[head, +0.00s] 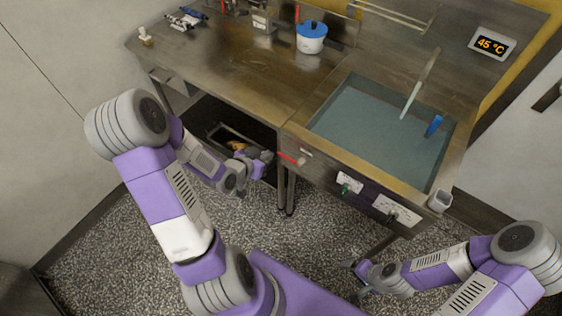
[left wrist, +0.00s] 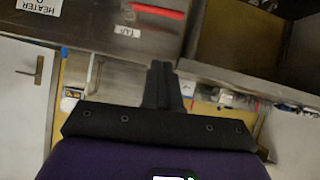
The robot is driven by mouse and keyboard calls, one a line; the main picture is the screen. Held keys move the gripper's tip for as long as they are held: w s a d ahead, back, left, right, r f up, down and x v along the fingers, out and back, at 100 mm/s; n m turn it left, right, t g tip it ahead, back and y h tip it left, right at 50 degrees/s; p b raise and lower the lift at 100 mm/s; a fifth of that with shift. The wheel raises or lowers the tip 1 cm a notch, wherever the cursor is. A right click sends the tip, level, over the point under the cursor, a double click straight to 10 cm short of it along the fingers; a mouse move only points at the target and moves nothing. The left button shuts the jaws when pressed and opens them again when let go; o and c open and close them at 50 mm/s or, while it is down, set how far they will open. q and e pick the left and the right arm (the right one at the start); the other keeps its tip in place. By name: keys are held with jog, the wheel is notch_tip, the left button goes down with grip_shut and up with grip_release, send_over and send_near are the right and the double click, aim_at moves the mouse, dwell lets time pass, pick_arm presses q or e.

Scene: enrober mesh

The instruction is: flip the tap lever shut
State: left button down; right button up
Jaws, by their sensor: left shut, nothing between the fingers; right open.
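The tap lever (head: 290,158) is a short red bar on the steel front of the tank unit, near its left corner. It lies roughly level. In the left wrist view the red lever (left wrist: 157,11) shows at the top edge, beside a white label reading TAP. My left gripper (head: 268,156) is just left of the lever in the head view, with a small gap apparent. Its fingers (left wrist: 160,68) are shut and empty, and the lever is beyond their tips. My right gripper (head: 356,279) is open and empty, low over the floor, away from the unit.
The tank (head: 375,130) holds bluish liquid, with a pale stick and a blue item in it. Switch panels (head: 397,211) are on the front to the right of the lever. A white pot with a blue lid (head: 311,42) stands on the counter. An open shelf lies behind my left gripper.

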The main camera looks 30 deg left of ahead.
pick_arm(q)
jog(key=f+b, duration=0.1)
jog(key=b, duration=0.6)
send_over(280, 155)
jog(key=s+d, duration=0.2)
jog(key=s, duration=0.1)
notch_tip(280, 155, down, 4)
jog(key=shift+w+a+f+b, duration=0.1)
jog(key=shift+w+f+b, duration=0.05)
jog(key=shift+f+b, duration=0.3)
jog(key=shift+w+a+f+b, duration=0.1)
jog(key=shift+f+b, duration=0.2)
jog(key=shift+f, duration=0.25)
jog(key=shift+w+d+f+b, duration=0.1)
jog(key=shift+w+f+b, duration=0.05)
jog(key=shift+f+b, duration=0.45)
jog(key=shift+f, duration=0.15)
